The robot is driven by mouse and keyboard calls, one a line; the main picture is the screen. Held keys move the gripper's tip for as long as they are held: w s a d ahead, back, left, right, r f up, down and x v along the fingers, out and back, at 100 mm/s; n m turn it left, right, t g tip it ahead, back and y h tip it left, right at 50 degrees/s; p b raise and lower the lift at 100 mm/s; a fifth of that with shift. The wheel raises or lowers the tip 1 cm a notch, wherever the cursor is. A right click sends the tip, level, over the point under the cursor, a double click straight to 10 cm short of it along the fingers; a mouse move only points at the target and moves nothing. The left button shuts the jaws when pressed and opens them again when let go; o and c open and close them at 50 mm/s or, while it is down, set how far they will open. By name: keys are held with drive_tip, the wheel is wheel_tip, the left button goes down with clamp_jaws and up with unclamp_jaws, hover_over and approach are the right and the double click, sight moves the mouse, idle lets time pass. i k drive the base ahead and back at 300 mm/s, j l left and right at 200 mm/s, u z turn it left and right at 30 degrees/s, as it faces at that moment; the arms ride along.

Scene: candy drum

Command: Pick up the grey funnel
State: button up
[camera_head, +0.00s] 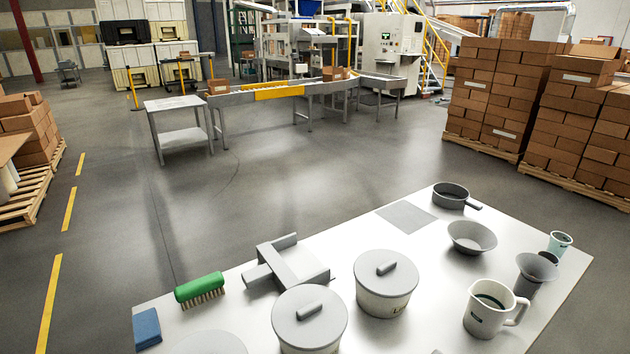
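The grey funnel (533,270) stands near the right edge of the white table, with its wide flared mouth up and a narrower body below. A white jug (490,308) stands close in front of it to the left, and a small pale cup (559,242) stands just behind it to the right. The foot of the funnel is partly hidden by the jug's handle side. My gripper is not in view.
The white table (360,240) also holds a grey bowl (472,237), a small pan (451,196), lidded pots (386,283) (309,319), a grey blocky device (287,263), a green brush (200,289) and a blue sponge (146,329). Stacked cartons (500,92) stand beyond open floor.

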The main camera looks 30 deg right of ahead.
sight(529, 264)
drive_tip(key=z, duration=1.35)
drive_tip(key=i+l+u, duration=0.2)
drive_tip(key=u, duration=0.25)
drive_tip(key=i+l+u, duration=0.15)
drive_tip(key=l+u, duration=0.8)
drive_tip(key=i+j, duration=0.05)
